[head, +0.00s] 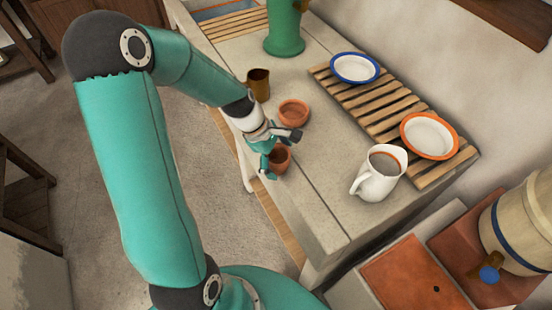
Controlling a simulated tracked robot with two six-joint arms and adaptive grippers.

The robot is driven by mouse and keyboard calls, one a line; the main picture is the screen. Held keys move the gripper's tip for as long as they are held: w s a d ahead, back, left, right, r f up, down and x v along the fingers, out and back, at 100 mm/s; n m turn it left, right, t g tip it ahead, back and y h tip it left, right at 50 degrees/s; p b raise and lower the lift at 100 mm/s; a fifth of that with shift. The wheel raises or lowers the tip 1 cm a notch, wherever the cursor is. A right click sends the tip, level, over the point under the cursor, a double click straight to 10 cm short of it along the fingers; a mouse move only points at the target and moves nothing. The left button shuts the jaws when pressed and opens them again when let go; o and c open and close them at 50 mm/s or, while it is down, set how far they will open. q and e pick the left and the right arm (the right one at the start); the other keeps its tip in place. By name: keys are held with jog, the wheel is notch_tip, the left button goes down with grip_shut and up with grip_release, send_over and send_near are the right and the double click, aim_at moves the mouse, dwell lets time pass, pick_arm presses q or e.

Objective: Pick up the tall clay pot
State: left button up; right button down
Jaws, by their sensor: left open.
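The tall clay pot (281,160) is a small reddish-brown pot near the front edge of the stone counter, partly hidden by my left gripper. My left gripper (280,153) is open at the pot, with one finger by its right upper side and the other by its left side. I cannot tell whether the fingers touch it. A wider, lower clay pot (293,111) stands just behind it. My right gripper is not in view.
A brown cup (258,86) stands behind the clay pots. A white jug (379,175) is to the right. A wooden rack holds a blue-rimmed bowl (355,68) and an orange-rimmed bowl (430,135). A green pump (284,28) stands at the back. The counter (325,211) is bare in front of the jug.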

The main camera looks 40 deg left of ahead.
pick_arm(q)
jog(key=c, duration=1.3)
jog(key=shift+r, duration=0.1)
